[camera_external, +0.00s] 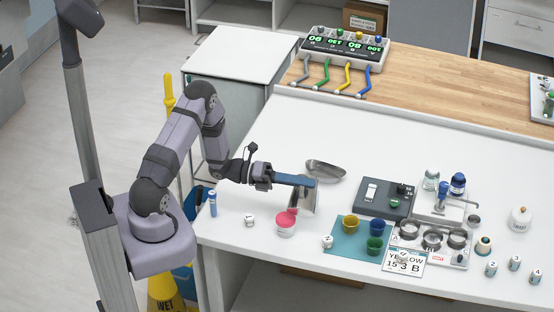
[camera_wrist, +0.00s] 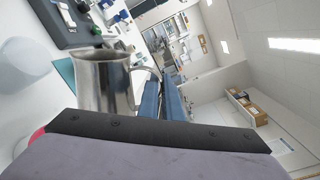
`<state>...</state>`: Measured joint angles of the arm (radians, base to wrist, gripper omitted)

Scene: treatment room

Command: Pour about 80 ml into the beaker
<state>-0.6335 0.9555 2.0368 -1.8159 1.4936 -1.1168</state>
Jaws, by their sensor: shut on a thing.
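My gripper (camera_external: 296,180) is shut on the handle of a shiny metal jug (camera_external: 304,198), which is tipped steeply. Red-pink liquid shows at its lower lip, just above a small pale beaker (camera_external: 285,229) on the white table. The beaker holds pink-red content near its top; I cannot read a level. In the wrist view the jug (camera_wrist: 103,82) is in front of my blue fingers (camera_wrist: 163,98), with its handle between them. A bit of pink shows at the left edge there, mostly hidden by my gripper.
The back-left tabletop is clear.

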